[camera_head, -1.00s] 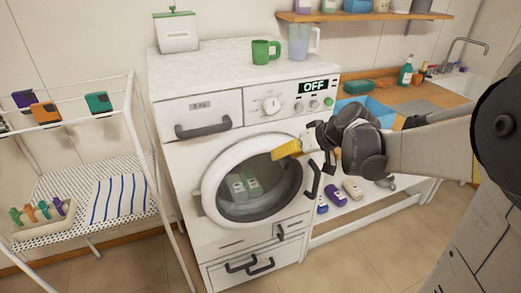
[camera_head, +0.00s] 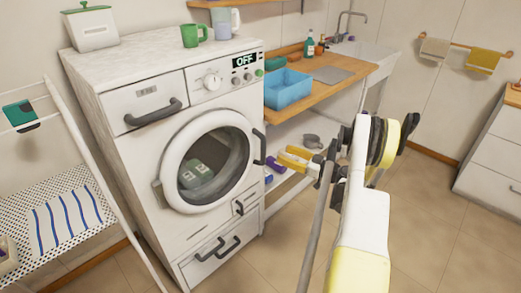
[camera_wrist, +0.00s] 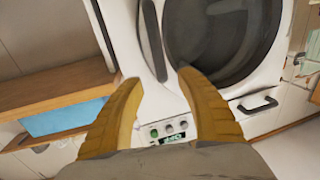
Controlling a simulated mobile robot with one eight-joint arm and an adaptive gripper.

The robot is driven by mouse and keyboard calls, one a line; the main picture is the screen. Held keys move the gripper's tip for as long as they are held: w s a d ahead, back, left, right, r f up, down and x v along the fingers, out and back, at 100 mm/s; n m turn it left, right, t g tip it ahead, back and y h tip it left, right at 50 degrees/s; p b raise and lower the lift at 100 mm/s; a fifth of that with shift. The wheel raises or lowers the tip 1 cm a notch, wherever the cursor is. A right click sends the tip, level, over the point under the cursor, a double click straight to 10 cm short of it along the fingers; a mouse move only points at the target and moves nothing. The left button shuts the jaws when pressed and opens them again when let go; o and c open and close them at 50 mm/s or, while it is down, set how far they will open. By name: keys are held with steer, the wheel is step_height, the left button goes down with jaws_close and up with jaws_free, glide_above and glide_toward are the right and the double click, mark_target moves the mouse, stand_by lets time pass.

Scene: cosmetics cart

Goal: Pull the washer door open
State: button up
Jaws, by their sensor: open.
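The washer (camera_head: 150,150) is white, with a round door (camera_head: 172,182) in its front. A dark upright door handle (camera_head: 258,147) sits at the door's right edge. My gripper (camera_head: 283,160), with yellow fingers, is to the right of the handle and apart from it. In the wrist view my gripper (camera_wrist: 158,76) is open and empty, its two ridged fingers spread. The door handle (camera_wrist: 152,40) lies ahead, roughly between the fingertips, with the door glass (camera_wrist: 215,35) to its right.
A wooden counter (camera_head: 350,68) with a blue bin (camera_head: 288,88) stands right of the washer, above a low shelf with bottles. A drying rack with a striped cloth (camera_head: 65,222) stands at the left. Floor is open at the front right.

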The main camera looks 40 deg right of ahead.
mark_target(263, 145)
steer(key=shift+b+x, duration=1.6)
steer(key=shift+x, duration=3.7)
jaws_close()
